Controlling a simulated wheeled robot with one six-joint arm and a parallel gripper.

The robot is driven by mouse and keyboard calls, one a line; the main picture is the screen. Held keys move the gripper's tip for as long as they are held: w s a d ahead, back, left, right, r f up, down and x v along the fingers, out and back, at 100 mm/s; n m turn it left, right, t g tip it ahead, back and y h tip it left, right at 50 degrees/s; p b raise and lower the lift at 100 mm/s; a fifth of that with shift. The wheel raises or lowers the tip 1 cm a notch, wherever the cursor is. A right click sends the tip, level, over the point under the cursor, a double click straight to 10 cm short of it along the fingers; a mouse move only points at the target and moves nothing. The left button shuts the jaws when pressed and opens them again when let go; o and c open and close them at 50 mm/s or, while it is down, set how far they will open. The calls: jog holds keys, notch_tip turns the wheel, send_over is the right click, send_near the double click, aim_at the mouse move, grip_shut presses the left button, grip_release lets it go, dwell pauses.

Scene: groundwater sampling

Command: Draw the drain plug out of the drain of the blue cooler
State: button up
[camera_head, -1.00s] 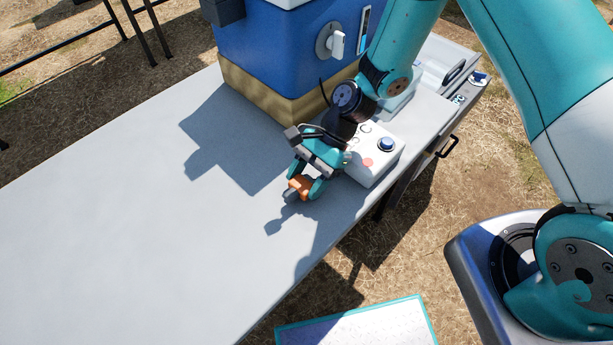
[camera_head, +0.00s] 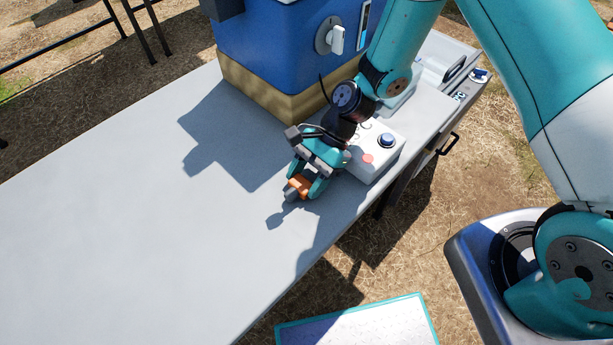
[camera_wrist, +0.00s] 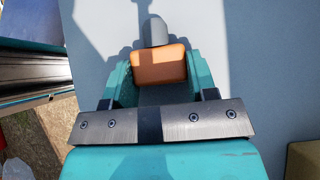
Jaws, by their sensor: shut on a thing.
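My gripper (camera_head: 300,186) is shut on a plug-shaped piece with an orange block (camera_wrist: 158,66) and a grey rounded end (camera_wrist: 156,32). The grey end points away from the wrist. This piece looks like a drain plug, but I cannot tell for sure. It is over the grey table, and its shadow falls apart from it. The blue cooler (camera_head: 275,50) stands behind on a tan base, clear of my gripper. A round grey fitting with a white handle (camera_head: 336,38) is on its front face. No open drain hole can be made out.
A white box with a blue button and a red spot (camera_head: 371,157) is close to the right of my gripper. The grey table (camera_head: 120,220) is bare to the left. A teal-edged panel (camera_head: 355,325) lies below the table's front edge.

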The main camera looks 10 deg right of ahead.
jog(key=shift+f, duration=0.4)
